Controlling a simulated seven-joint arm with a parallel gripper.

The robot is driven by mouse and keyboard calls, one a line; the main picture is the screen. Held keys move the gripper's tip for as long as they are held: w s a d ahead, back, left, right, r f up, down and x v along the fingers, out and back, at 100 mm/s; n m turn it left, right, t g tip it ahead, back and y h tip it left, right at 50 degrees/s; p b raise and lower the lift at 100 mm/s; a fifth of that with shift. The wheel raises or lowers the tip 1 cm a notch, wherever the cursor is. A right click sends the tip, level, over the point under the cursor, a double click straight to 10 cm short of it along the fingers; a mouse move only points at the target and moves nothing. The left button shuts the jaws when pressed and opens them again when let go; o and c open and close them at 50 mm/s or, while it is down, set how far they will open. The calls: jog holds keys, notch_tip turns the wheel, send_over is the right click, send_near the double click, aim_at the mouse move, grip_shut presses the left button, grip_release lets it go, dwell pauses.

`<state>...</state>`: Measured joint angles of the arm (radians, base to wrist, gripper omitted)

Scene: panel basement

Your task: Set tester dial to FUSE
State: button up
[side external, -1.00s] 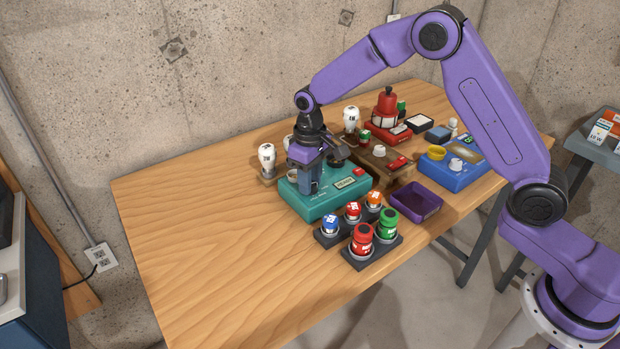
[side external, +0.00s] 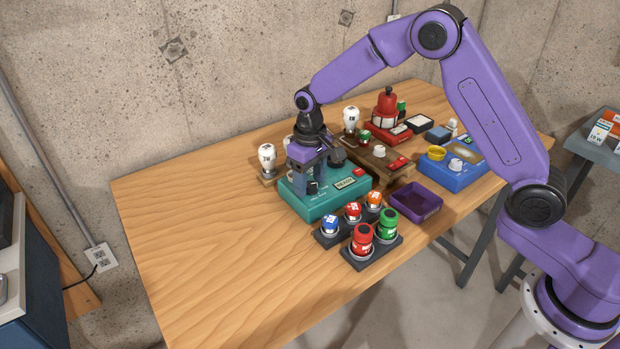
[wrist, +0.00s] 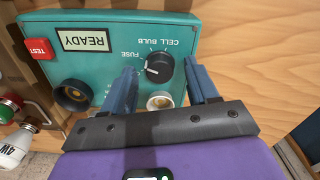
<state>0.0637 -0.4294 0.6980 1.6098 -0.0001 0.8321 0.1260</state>
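The teal tester (side external: 322,203) sits on the table with a lit READY display (wrist: 86,40). Its black dial (wrist: 158,68) has a white pointer mark, which seems to face left in the wrist view, toward the FUSE label (wrist: 130,55). The CELL and BULB labels are along the top there. My gripper (wrist: 160,66) is open, with one blue finger on each side of the dial in that view. I see no finger touching the dial, and their exact height above the panel is unclear.
A red TEST button (wrist: 39,48) and two round sockets are on the tester. Holders with coloured fuses (side external: 362,238) stand in front, a purple tray (side external: 416,202) to the right. White bulbs (side external: 267,156) and other devices are behind. The table's left is clear.

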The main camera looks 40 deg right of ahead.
aim_at(310, 184)
notch_tip(310, 184, up, 17)
jog(key=shift+r, duration=0.2)
dwell(0.6)
jog(key=s+f+n, duration=0.1)
jog(key=s+n, duration=0.4)
jog(key=s, duration=1.2)
jog(key=s+d+f+n, duration=0.2)
jog(key=s+d+f, duration=0.1)
jog(key=s, duration=0.7)
jog(key=s+d+f+n, duration=0.2)
jog(key=s+d, duration=0.4)
jog(key=s, duration=0.3)
jog(key=shift+s+f+n, duration=0.35)
jog(key=shift+f+n, duration=0.05)
jog(key=shift+f, duration=0.1)
